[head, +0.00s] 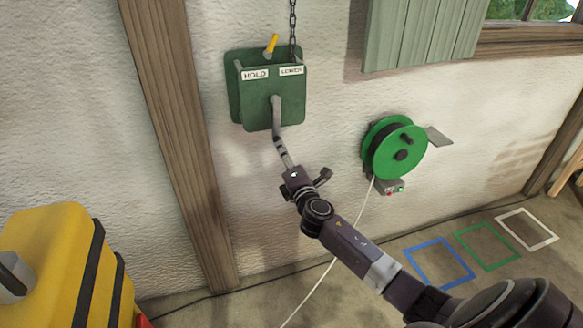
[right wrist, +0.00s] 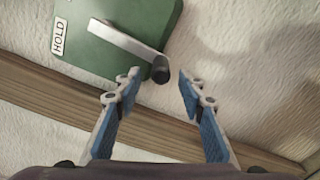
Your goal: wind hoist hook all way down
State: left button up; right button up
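The green hoist box (head: 258,108) is on the wall, with HOLD and LOWER labels. A yellow lever (head: 271,44) stands on top, its tip leaning right, and a dark chain (head: 292,25) runs upward. The hook is not in view. A grey crank (head: 276,108) is on the box front; in the right wrist view the crank arm (right wrist: 125,40) ends in a dark knob (right wrist: 160,69). My right gripper (right wrist: 160,80) is open, its fingertips on either side of the knob with visible gaps. In the head view it is just below the box (head: 281,150). My left gripper is not in view.
A green cable reel (head: 385,158) with a white cord hangs right of the box. A wooden post (head: 175,130) stands left. A yellow case (head: 50,250) is at lower left. Blue, green and white square outlines (head: 440,262) mark the floor at right.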

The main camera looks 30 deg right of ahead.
jog(key=v, duration=0.8)
jog(key=shift+r, duration=0.1)
jog(key=s+f+m+g, duration=0.2)
jog(key=f, duration=0.8)
jog(key=s+f+m+g, duration=0.1)
jog(key=s+f+g, duration=0.1)
jog(key=f, duration=0.8)
jog(key=s+a+f+m+g+y, duration=0.1)
jog(key=s+f+m+g, duration=0.2)
jog(key=s+f, duration=0.6)
jog(key=s+a+f+m+g+y, duration=0.15)
jog(key=s+f, duration=0.25)
jog(key=f, duration=0.8)
jog(key=s+a+f+m+g, duration=0.2)
jog(key=s+f, duration=0.4)
jog(key=s, duration=0.6)
jog(key=s+a+f+m+g+y, duration=0.1)
jog(key=s+a+f+m+g, duration=0.2)
jog(key=s+a+f, duration=0.4)
jog(key=s+a+f+m+g+y, duration=0.1)
jog(key=s+a+f+m+g, duration=0.2)
jog(key=s, duration=1.5)
notch_tip(320, 180, down, 4)
jog(key=shift+a+r+m, duration=0.1)
jog(key=shift+a+m, duration=0.55)
jog(key=shift+a, duration=0.05)
jog(key=shift+s+y, duration=0.1)
jog(key=shift+y, duration=0.15)
